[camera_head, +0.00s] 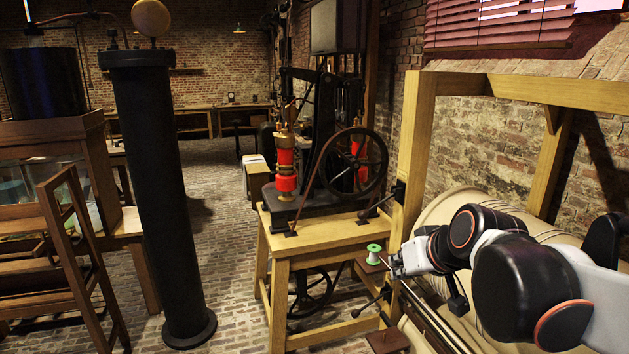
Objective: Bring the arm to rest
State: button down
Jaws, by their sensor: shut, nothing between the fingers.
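My arm (520,285) reaches in from the lower right, white with black and orange-ringed joints. It is bent, with its end pointing left. My gripper (391,264) is small in the picture, at the left end of the arm, in front of the wooden frame. Its fingers look closed, and nothing shows between them. The two look close, but I cannot tell the gap in depth.
A wooden frame (415,150) holds a large beige drum (470,205) behind my arm. A machine with a black wheel (354,161) stands on a wooden table (272,262). A tall black column (150,190) stands left. Brick floor (228,250) is free between them.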

jog(key=s+d+f+g+h+b, duration=0.1)
jog(key=s+f+b, duration=0.1)
jog(key=s+f, duration=0.4)
jog(key=s+d+f+m+h+b, duration=0.1)
jog(key=s+f, duration=0.5)
jog(key=s, duration=0.6)
jog(key=shift+s+d+m+g+b, duration=0.3)
jog(key=shift+d+g+b, duration=0.1)
jog(key=shift+d+b, duration=0.2)
jog(key=shift+r, duration=0.1)
